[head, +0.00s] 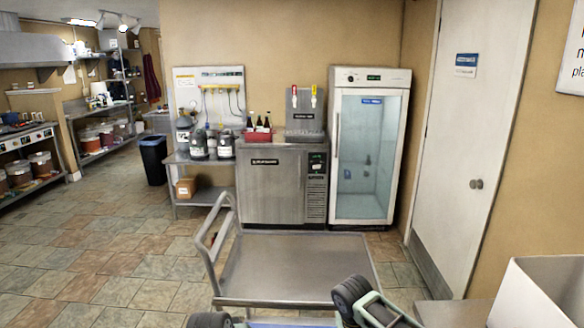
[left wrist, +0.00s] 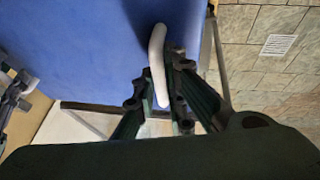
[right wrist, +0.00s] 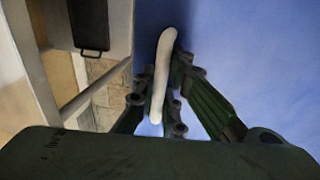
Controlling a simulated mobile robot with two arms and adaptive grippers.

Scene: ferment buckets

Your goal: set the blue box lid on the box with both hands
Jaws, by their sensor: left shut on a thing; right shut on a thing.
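The blue lid (left wrist: 70,40) fills much of the left wrist view and the right side of the right wrist view (right wrist: 255,65). Only a thin blue strip of it shows at the bottom edge of the head view. My left gripper (left wrist: 165,78) is shut on one white lid handle (left wrist: 157,48). My right gripper (right wrist: 162,92) is shut on another white handle (right wrist: 165,50). In the head view my right gripper (head: 350,293) shows at the bottom, and my left one is mostly cut off. I cannot make out the box under the lid.
A grey metal cart (head: 300,265) with a bare top and a handle at its left stands just ahead. A pale, open-looking bin (head: 545,300) is at the lower right. Behind are a steel counter unit (head: 270,185) and a glass-door fridge (head: 365,150). Tiled floor at left is clear.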

